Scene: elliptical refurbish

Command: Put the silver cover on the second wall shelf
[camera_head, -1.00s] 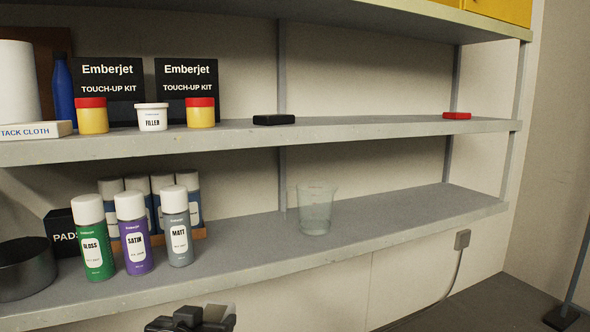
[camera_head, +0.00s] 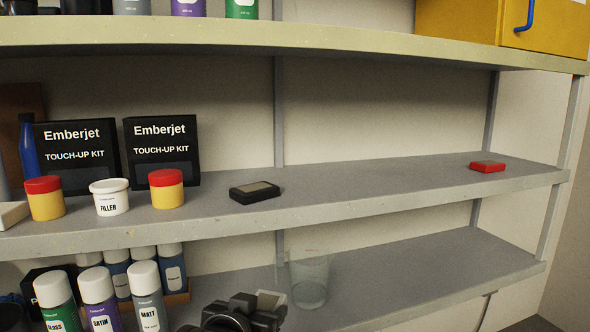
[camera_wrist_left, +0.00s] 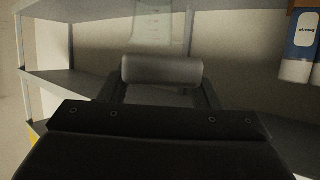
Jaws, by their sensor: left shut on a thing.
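My left gripper (camera_head: 262,306) is at the bottom of the head view, in front of the lower wall shelf (camera_head: 400,280). It is shut on a small grey piece that looks like the silver cover (camera_head: 270,298). In the left wrist view the silver cover (camera_wrist_left: 161,71) is a smooth, rounded grey piece between the fingers. The middle wall shelf (camera_head: 380,198) is above the gripper. The upper shelf (camera_head: 350,45) crosses the top of the view. My right gripper is not in view.
The middle shelf holds a black box (camera_head: 254,192), a red box (camera_head: 487,166), jars and Emberjet kits (camera_head: 162,150) at left. Its stretch between black and red boxes is bare. A clear beaker (camera_head: 310,280) and spray cans (camera_head: 97,298) stand on the lower shelf.

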